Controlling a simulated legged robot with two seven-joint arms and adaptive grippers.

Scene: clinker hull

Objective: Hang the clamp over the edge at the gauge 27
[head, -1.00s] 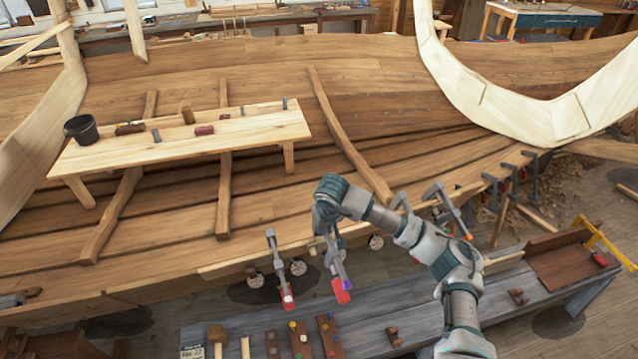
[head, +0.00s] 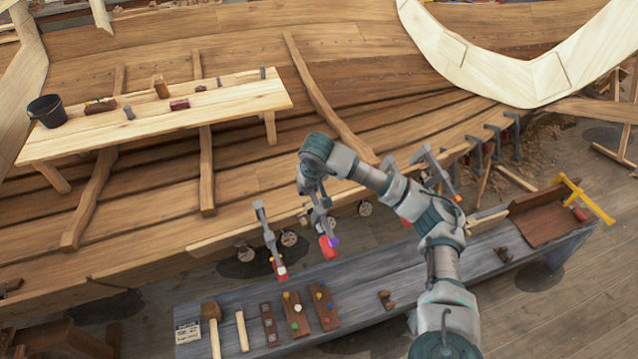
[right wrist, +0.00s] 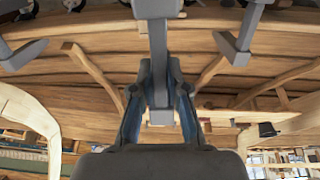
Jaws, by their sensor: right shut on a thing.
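My right gripper (head: 317,203) is shut on a grey clamp (head: 327,228) with a red handle and a purple part, close to the hull's lower plank edge (head: 222,243). In the right wrist view, the fingers (right wrist: 160,112) close on the clamp's grey bar (right wrist: 158,58). Whether the clamp touches the edge I cannot tell. Another red-handled clamp (head: 268,238) hangs just to its left. Round pale gauges sit along the edge, such as one to the left (head: 289,238) and one to the right (head: 365,208); their numbers are unreadable. My left gripper is not in view.
More clamps hang along the edge to the right, one near my forearm (head: 436,172) and several farther along (head: 495,145).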

